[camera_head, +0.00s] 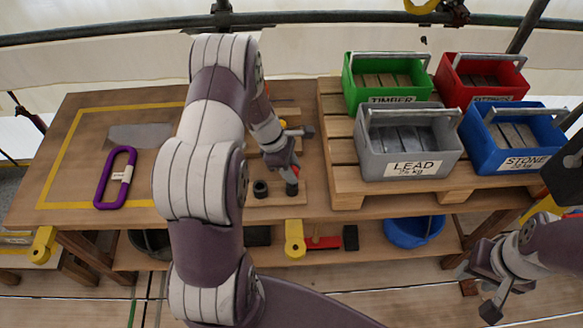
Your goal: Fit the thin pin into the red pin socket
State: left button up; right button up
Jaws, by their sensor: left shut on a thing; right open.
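My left gripper (288,174) is low over a small wooden board (280,201) on the workbench. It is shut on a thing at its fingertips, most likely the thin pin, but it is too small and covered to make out. A dark round piece (292,189) is right under the fingertips, with a bit of red beside them. I cannot tell whether the held thing is inside it. A black ring-like socket (260,189) stands on the board just to the left. My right gripper (477,292) is open and empty, at lower right, off the bench front.
A wooden pallet (345,185) holds green (388,80), red (482,77), grey (410,142) and blue (515,138) crates. A purple oblong ring (115,178) and a grey plate (139,136) lie on the left of the bench. My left arm hides the middle.

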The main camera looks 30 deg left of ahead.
pick_arm(q)
jog(key=shift+f+b, duration=0.55)
jog(key=shift+f, duration=0.25)
jog(key=o, duration=1.1)
jog(key=shift+r, duration=0.1)
jog(key=shift+o, duration=0.2)
jog(key=v, duration=1.2)
jog(key=shift+a+r, duration=0.15)
jog(key=shift+r, duration=0.15)
jog(key=shift+s, duration=0.1)
